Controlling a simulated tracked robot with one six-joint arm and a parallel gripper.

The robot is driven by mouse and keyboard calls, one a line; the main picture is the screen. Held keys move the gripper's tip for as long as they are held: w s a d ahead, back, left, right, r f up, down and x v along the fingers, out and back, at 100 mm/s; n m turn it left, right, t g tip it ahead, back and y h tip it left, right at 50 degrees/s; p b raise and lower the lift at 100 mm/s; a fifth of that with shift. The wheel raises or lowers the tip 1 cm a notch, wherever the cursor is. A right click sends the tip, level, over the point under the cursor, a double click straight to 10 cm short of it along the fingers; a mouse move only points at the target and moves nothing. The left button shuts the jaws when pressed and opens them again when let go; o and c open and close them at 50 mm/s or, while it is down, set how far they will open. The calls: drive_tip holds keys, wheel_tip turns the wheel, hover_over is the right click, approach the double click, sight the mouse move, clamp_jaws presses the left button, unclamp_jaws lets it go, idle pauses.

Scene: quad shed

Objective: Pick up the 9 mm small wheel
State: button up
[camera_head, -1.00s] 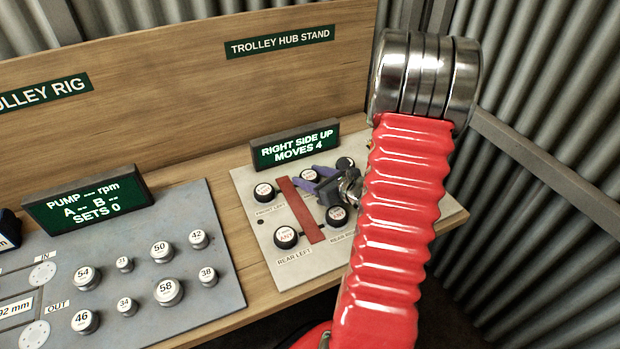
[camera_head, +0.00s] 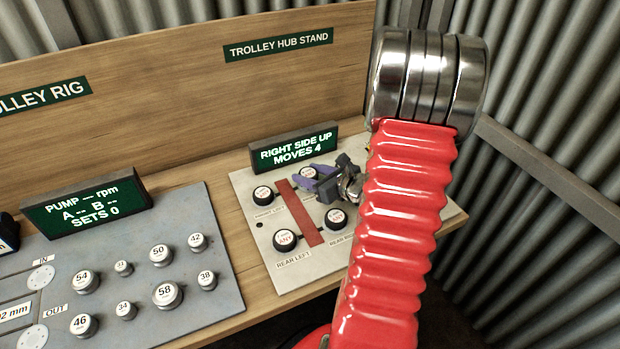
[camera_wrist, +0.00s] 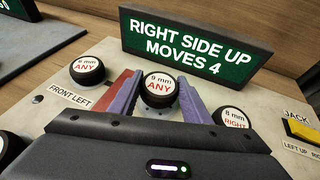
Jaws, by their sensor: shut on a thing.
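The 9 mm small wheel, a black wheel with a white cap marked ANY, is between my purple fingers in the middle of the wrist view (camera_wrist: 159,86). My gripper (camera_wrist: 160,78) is shut on it, one finger on each side. In the head view my gripper (camera_head: 318,178) is at the back of the hub stand's plate, and the held wheel shows at its fingertips (camera_head: 308,172). The wheel sits at or just above the plate; I cannot tell if it is lifted.
Another ANY wheel (camera_wrist: 87,70) stands at front left, and an 8 mm RIGHT wheel (camera_wrist: 234,120) is close to my right finger. A red strip (camera_head: 300,212) crosses the plate. The display (camera_head: 294,148) stands close behind. A yellow JACK button (camera_wrist: 302,128) is at the right.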

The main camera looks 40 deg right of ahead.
sight(309, 173)
drive_tip(key=shift+r, duration=4)
